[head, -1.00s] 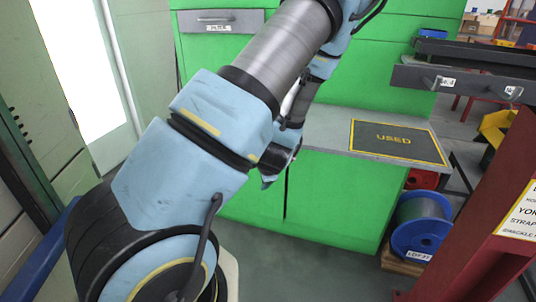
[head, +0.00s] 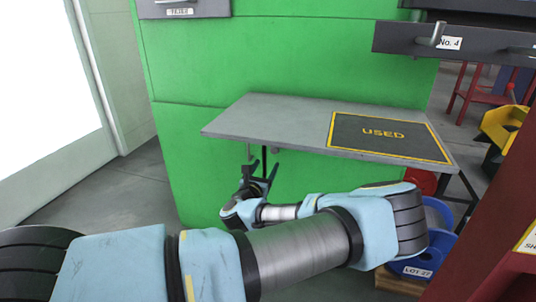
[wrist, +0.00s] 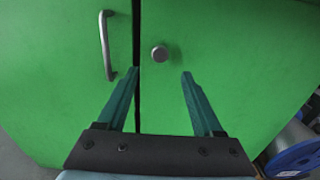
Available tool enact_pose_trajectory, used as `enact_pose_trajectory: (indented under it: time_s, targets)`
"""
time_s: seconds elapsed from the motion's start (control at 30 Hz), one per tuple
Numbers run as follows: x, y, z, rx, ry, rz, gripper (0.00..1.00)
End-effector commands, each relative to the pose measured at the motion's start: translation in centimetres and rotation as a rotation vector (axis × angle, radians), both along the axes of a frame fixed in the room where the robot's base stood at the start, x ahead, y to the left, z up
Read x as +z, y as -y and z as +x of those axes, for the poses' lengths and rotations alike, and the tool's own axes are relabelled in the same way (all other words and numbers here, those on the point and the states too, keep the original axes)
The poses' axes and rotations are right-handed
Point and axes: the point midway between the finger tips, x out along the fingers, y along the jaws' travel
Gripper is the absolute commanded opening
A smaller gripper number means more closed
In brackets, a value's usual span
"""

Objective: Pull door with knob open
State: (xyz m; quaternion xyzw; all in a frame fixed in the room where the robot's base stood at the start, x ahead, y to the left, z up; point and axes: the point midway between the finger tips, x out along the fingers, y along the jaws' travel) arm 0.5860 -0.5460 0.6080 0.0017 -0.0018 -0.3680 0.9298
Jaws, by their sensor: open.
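The round grey knob (wrist: 160,53) sits on the right-hand green door (wrist: 225,60), near its left edge. The door looks shut, with a narrow dark gap beside it. My gripper (wrist: 160,75) is open and empty in the wrist view, its two fingers pointing at the door. The knob appears just beyond the fingertips and between them, with no visible contact. In the head view my gripper (head: 260,172) is low in front of the green cabinet, under the grey worktop. My arm hides much of the lower doors there.
The left green door (wrist: 60,70) carries a vertical bar handle (wrist: 106,45), left of my fingers. The grey worktop (head: 265,115) with a "USED" mat (head: 385,135) overhangs the doors. A blue spool (head: 435,225) and red frame (head: 490,220) stand at right. Floor at left is clear.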

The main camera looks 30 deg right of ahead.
Motion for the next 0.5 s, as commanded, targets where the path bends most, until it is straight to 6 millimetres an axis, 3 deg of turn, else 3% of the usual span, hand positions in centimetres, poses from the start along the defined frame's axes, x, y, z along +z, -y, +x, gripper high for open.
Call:
enact_pose_trajectory:
  time_s: [0.5]
  targets:
    - [0.0,5.7,6.3,0.003,-0.004,-0.003,0.68]
